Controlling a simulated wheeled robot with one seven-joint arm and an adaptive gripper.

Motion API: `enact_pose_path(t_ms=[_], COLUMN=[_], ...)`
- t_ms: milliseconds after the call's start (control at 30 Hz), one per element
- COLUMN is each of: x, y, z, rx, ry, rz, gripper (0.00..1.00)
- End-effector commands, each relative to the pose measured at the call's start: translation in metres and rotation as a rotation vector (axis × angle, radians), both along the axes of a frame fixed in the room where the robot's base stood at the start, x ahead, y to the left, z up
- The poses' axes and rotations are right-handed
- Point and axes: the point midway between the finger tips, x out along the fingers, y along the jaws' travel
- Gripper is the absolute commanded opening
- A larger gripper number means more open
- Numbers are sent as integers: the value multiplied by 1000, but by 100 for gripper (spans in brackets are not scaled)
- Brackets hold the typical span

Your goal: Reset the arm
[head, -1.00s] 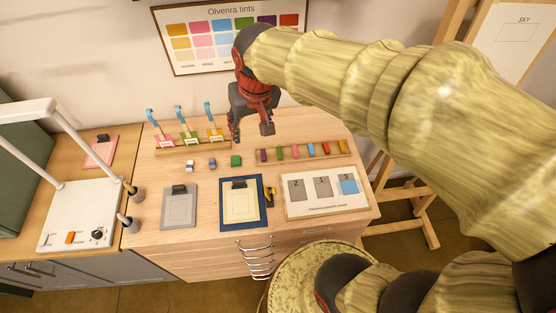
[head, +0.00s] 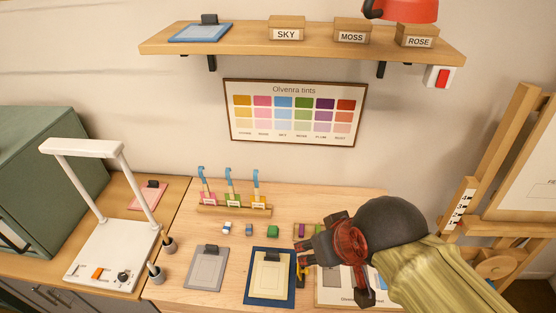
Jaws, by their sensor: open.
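My gripper (head: 334,270) is in the lower right of the head view, above the right part of the wooden table (head: 215,297). Its dark fingers point left and down, apart and empty. My arm comes in from the lower right corner. The gripper and arm hide most of the pigment block rack (head: 302,230) and much of the white numbered board (head: 325,297).
A blue board with a cream sheet (head: 271,278) and a grey clipboard (head: 206,267) lie at the front. A rack of blue-handled tools (head: 233,210) stands further back. A shelf (head: 300,45) hangs above; an easel (head: 495,180) stands right.

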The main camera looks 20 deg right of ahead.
Motion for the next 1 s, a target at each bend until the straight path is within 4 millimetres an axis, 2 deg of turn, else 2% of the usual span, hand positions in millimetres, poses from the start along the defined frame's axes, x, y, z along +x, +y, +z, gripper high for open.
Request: enact_pose_path(t_ms=[300, 433, 533, 1000], x=[0, 0, 0, 0], y=[0, 0, 0, 0], z=[-70, -93, -99, -99], rx=[0, 0, 0, 0], ry=[1, 1, 1, 1], rz=[0, 0, 0, 0], gripper=[45, 45, 45, 45])
